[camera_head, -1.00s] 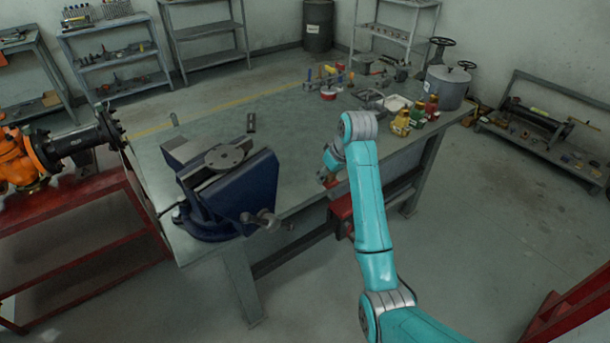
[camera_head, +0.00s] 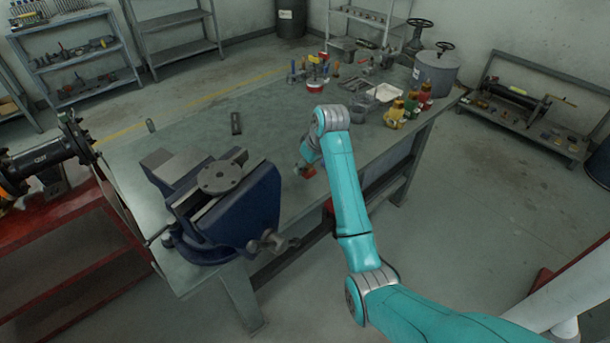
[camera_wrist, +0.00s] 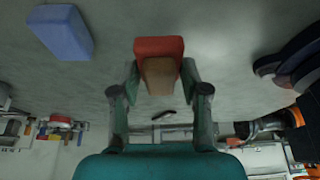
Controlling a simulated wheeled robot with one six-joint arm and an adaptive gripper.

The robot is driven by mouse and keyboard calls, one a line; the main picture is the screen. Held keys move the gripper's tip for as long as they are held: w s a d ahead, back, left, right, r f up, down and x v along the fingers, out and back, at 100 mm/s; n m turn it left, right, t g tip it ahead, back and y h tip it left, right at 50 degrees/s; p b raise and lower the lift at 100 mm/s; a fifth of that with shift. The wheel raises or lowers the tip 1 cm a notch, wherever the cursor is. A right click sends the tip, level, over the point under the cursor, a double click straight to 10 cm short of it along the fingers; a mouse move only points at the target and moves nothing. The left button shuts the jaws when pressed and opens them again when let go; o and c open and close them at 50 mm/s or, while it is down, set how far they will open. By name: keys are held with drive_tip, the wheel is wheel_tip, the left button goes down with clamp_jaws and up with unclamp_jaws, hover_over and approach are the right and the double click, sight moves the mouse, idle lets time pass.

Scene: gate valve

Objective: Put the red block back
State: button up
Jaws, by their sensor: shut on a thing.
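The red block (camera_head: 309,173) is at the end of my arm, over the near part of the workbench (camera_head: 270,125). In the wrist view the red block (camera_wrist: 158,47) sits between the two fingers of my gripper (camera_wrist: 158,75), with a red face and a brown face showing. My gripper is shut on it. In the head view my gripper (camera_head: 304,165) is partly hidden by my own arm. I cannot tell whether the block touches the bench top. A blue block (camera_wrist: 60,32) lies on the surface in the wrist view, to the left of the red block.
A big blue vise (camera_head: 225,205) stands left of my gripper on the bench. Bottles (camera_head: 405,108), a grey pot (camera_head: 435,78) and small trays (camera_head: 380,92) stand to the right.

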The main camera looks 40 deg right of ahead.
sight(306, 183)
drive_tip(key=shift+f, duration=2.2)
drive_tip(key=o, duration=1.1)
drive_tip(key=shift+f, duration=0.1)
